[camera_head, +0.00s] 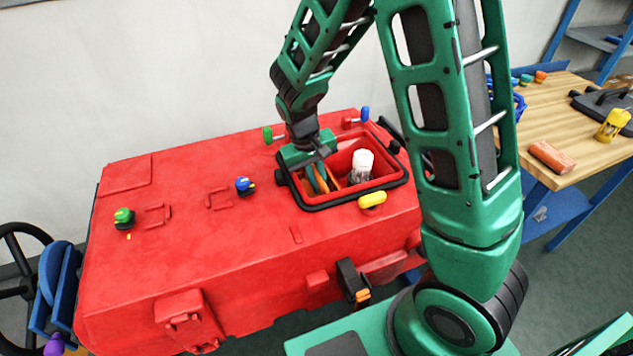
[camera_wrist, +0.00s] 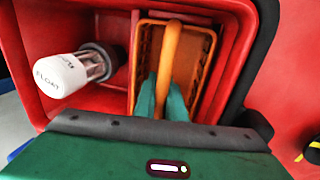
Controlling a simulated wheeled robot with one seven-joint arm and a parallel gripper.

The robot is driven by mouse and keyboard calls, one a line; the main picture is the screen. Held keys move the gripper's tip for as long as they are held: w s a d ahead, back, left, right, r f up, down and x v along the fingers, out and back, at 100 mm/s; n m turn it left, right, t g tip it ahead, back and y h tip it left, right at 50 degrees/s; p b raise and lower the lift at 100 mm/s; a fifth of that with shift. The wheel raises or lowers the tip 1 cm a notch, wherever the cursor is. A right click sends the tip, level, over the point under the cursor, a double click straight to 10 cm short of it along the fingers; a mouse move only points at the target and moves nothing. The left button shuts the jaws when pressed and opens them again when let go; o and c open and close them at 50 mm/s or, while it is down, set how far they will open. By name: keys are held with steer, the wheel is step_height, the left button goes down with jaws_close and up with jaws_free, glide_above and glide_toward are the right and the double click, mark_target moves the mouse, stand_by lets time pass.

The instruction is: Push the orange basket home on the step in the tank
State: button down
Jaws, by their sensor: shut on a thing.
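The orange basket (camera_wrist: 203,45) sits inside the open well of the red tank (camera_head: 226,232), on the well's right side in the wrist view. Its upright orange handle (camera_wrist: 170,50) runs lengthwise over it. My gripper (camera_wrist: 163,98) is shut on this handle, with one teal finger on each side. In the head view my gripper (camera_head: 316,178) reaches down into the left part of the well, and a sliver of the basket (camera_head: 324,178) shows beside the fingers. The step under the basket is hidden, so I cannot tell whether the basket is fully seated.
A white-capped float (camera_wrist: 62,75) stands in the well beside the basket; it also shows in the head view (camera_head: 362,162). A black seal (camera_head: 340,200) rims the opening. Coloured knobs (camera_head: 243,184) stick up from the tank top. A wooden bench (camera_head: 575,130) stands at right.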

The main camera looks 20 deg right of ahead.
mark_target(315, 170)
steer(key=shift+r, duration=0.1)
stand_by(0.3)
steer(key=c, duration=1.7)
jaws_free()
steer(key=shift+c, duration=0.2)
steer(key=shift+o, duration=1)
steer(key=shift+d, duration=0.1)
steer(key=shift+d+r, duration=0.1)
steer(key=shift+c, duration=0.5)
steer(key=shift+o, duration=1.3)
steer(key=shift+a+r, duration=0.2)
steer(key=shift+r, duration=0.4)
steer(key=shift+v, duration=1.55)
